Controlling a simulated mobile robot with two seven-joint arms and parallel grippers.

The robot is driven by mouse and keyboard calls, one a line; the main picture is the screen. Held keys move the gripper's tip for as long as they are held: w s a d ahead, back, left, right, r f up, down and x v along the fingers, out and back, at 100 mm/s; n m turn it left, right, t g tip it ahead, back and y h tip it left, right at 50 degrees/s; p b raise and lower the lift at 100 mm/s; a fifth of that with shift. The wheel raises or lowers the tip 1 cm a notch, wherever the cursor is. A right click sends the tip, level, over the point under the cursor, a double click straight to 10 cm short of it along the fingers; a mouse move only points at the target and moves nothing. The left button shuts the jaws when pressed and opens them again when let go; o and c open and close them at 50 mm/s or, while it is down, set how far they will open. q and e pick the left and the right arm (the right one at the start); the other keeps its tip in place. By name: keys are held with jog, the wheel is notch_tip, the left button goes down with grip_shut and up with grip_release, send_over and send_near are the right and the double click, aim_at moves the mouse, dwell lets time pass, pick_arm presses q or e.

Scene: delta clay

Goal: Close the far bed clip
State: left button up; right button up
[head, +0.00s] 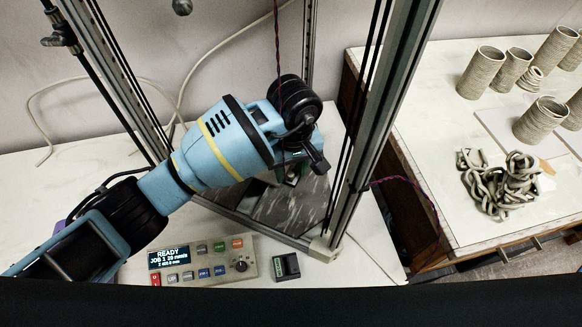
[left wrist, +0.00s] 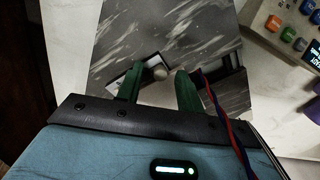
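The print bed (head: 290,207) is a dark plate with pale streaks inside the printer frame; it fills the upper middle of the left wrist view (left wrist: 190,32). A small pale rounded knob (left wrist: 160,73), apparently part of a bed clip, shows at the bed's edge between my fingers. Whether the clip is open or closed I cannot tell. My left gripper (left wrist: 158,76) has its two green fingers apart, one on each side of the knob, with gaps visible. In the head view my left wrist and gripper hide the clip. My right gripper is not in view.
Upright printer posts (head: 385,120) stand close to the right of my left arm. A red-blue cable (left wrist: 222,110) runs beside the right finger. A control panel (head: 203,262) and a small black device (head: 286,267) lie in front. Clay pots (head: 481,72) stand on the right table.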

pick_arm(q)
grip_shut()
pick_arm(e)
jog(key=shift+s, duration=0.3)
